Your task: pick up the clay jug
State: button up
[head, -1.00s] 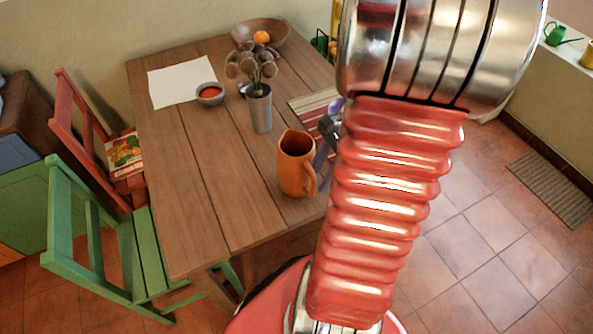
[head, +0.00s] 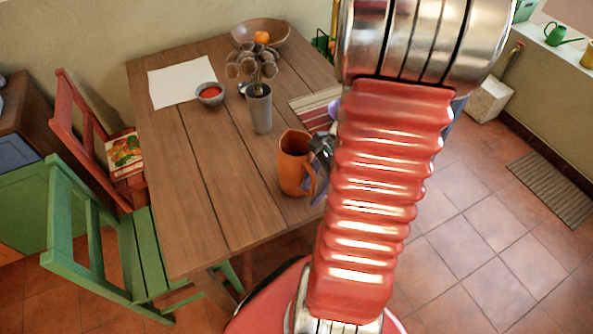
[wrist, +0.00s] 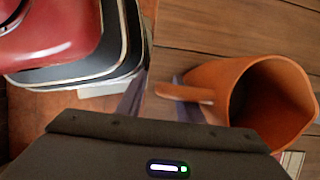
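The orange clay jug (head: 295,163) stands upright on the wooden table (head: 195,190) near its right front edge. Its handle faces my gripper (head: 321,168), which is at the jug's right side and partly hidden by my arm. In the wrist view the jug (wrist: 262,98) is at the right with its mouth showing, and its handle (wrist: 185,93) points left. My gripper (wrist: 160,92) looks open there, with its fingers apart and the handle's end close to the gap between them. I cannot tell whether they touch the handle.
A grey metal vase (head: 259,108) with dried flowers stands behind the jug. A small bowl (head: 210,94), a white sheet (head: 182,85), a wooden fruit bowl (head: 262,33) and a striped mat (head: 312,106) are farther back. A green chair (head: 130,250) is at left. The front left tabletop is clear.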

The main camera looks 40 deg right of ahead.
jog(key=shift+c, duration=0.5)
grip_shut()
dwell(0.9)
